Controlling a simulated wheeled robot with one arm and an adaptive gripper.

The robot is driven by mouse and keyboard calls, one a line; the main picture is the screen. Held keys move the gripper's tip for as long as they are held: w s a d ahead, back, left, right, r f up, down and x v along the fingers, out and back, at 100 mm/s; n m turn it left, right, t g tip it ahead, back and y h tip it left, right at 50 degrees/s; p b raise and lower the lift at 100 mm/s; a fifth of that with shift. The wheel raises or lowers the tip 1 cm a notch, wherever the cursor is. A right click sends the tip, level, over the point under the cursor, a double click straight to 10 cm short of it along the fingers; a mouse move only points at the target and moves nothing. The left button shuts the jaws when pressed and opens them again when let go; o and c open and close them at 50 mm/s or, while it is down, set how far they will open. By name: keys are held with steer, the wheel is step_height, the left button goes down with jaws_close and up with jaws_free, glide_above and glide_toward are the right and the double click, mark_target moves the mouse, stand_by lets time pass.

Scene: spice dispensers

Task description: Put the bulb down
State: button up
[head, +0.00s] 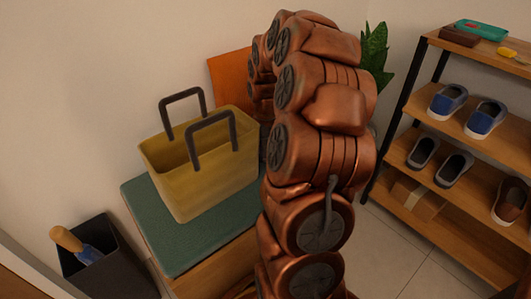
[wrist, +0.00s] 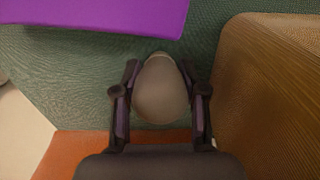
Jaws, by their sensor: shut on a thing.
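The bulb (wrist: 160,90), pale and egg-shaped with a narrower far end, sits between the two dark fingers of my gripper (wrist: 160,98) in the wrist view. My gripper is shut on it, one finger against each side. A green textured surface (wrist: 60,75) lies beyond and below the bulb. I cannot tell whether the bulb touches that surface. In the head view my copper arm hides the gripper and the bulb.
In the wrist view, a purple object (wrist: 100,15) is at top left and a brown wood-grained thing (wrist: 270,95) at right. In the head view, a yellow basket (head: 205,185) stands on a green-topped bench (head: 145,205). A shoe rack (head: 440,215) stands right; a dark bin (head: 110,265) lower left.

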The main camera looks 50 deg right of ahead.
steer(key=o, duration=1.1)
steer(key=shift+c, duration=0.2)
